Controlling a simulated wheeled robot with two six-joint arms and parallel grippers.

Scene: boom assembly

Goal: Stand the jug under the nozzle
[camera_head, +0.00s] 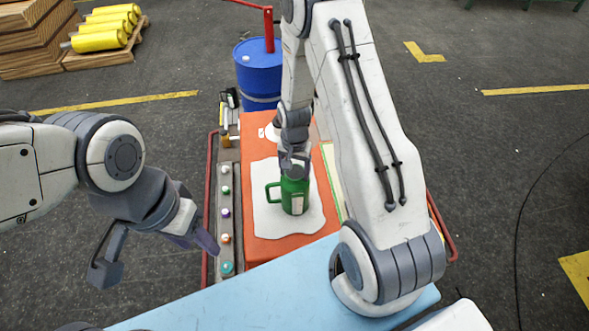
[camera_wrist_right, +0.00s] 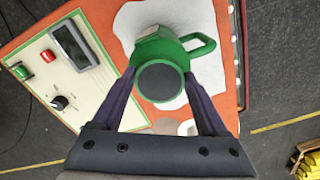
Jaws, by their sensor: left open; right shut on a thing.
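The green jug (camera_head: 293,196) with its side handle is over the white patch on the orange top, upright in the head view. I cannot tell whether its base touches the surface. My right gripper (camera_head: 294,164) is shut on the jug from above. In the right wrist view the jug (camera_wrist_right: 172,55) sits between the fingers of my right gripper (camera_wrist_right: 160,76), with its dark round end facing the camera. My left gripper (camera_head: 157,258) is open and empty, left of the bench. I cannot make out the nozzle; my right arm hides part of the bench.
A panel (camera_wrist_right: 84,82) with a display, buttons and a knob lies beside the white patch (camera_wrist_right: 135,22). A strip of coloured knobs (camera_head: 226,212) runs along the bench's left. A blue drum (camera_head: 258,72) stands behind. Red rails flank the bench.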

